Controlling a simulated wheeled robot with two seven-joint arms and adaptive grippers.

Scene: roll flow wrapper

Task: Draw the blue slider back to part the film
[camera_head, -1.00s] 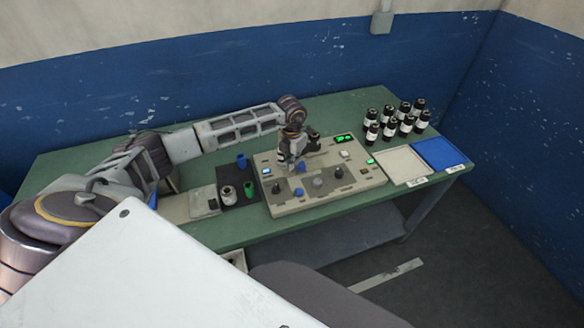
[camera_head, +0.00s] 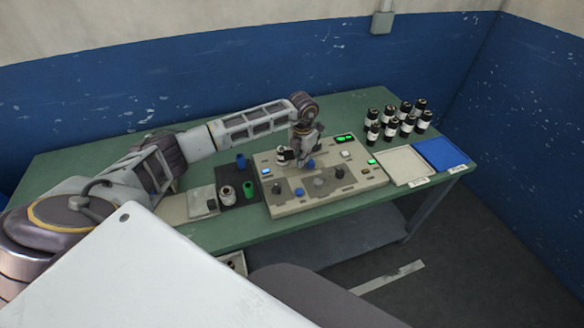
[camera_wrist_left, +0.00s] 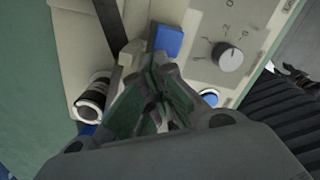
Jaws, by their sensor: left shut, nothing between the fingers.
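The blue slider (camera_head: 311,164) is a small blue block on the beige control panel (camera_head: 345,192). In the left wrist view it shows as a blue block (camera_wrist_left: 168,40) just beyond my fingertips. My left gripper (camera_head: 302,162) is shut and empty, pointing down at the panel beside the slider's left side. In the left wrist view the closed fingers (camera_wrist_left: 154,62) are at the block's near edge; I cannot tell whether they touch it. A small black-and-white roll (camera_head: 283,154) is left of the gripper. The film cannot be made out clearly. My right gripper is not in view.
A silver dial (camera_wrist_left: 230,58) and a blue round button (camera_wrist_left: 209,97) are close to the fingers. Several black-and-white bottles (camera_head: 390,130), a pale tray (camera_head: 401,166) and a blue tray (camera_head: 440,153) are at the right. A green cup (camera_head: 248,188) stands left of the panel.

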